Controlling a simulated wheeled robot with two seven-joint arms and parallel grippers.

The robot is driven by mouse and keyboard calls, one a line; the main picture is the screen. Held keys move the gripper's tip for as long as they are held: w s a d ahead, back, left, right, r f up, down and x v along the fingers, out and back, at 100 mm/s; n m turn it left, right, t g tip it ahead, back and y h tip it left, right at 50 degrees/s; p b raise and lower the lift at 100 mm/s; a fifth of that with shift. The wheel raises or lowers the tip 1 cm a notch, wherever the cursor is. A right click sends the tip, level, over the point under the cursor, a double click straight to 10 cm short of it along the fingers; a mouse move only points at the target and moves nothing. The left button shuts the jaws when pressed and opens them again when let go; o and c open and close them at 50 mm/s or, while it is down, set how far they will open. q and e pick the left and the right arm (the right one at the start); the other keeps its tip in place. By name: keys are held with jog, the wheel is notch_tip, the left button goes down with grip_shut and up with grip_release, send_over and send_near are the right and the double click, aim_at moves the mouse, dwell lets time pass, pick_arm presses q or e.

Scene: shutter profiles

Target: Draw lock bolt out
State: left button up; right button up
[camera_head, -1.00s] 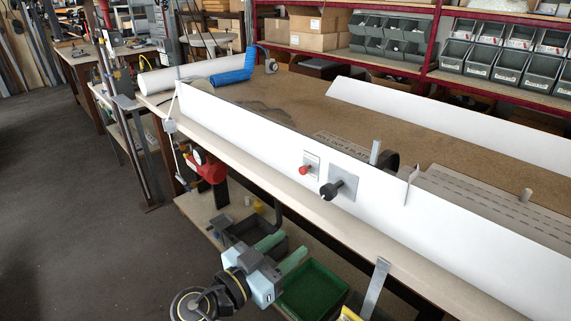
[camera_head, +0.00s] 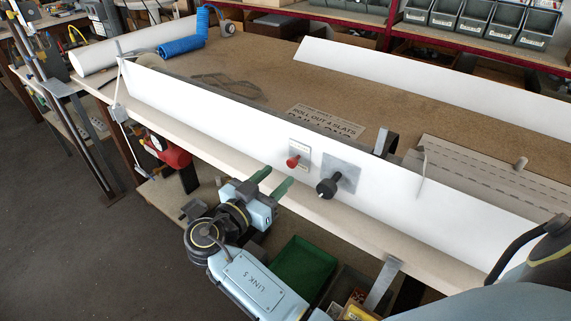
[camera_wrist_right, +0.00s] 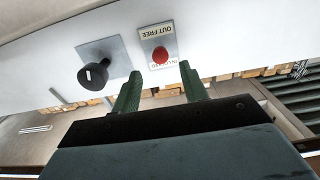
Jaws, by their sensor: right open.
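The lock bolt shows as a red knob (camera_head: 293,162) on a small pale label plate on the white front panel (camera_head: 220,118). In the right wrist view the red knob (camera_wrist_right: 160,56) sits on a plate lettered "OUT FREE", between and beyond my fingertips. A black knob (camera_head: 326,188) on a grey square plate is to its right in the head view; it also shows in the right wrist view (camera_wrist_right: 93,76). My right gripper (camera_head: 275,181) is open and empty, its green fingers pointing at the panel, short of the red knob and slightly below it. My left gripper is not in view.
A wooden bench top (camera_head: 250,75) lies behind the panel, with a "ROLL OUT 4 SLATS" sign (camera_head: 327,124) on it. A green tray (camera_head: 300,270) is below the bench. A grey metal bracket (camera_head: 382,284) hangs at the bench's front edge.

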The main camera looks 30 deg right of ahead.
aim_at(290, 164)
jog(key=x, duration=0.4)
jog(key=shift+w, duration=0.1)
jog(key=shift+w+d, duration=0.15)
jog(key=shift+d, duration=0.2)
jog(key=c, duration=0.5)
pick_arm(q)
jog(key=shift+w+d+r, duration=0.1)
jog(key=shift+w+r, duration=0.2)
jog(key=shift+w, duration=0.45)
pick_arm(e)
grip_shut()
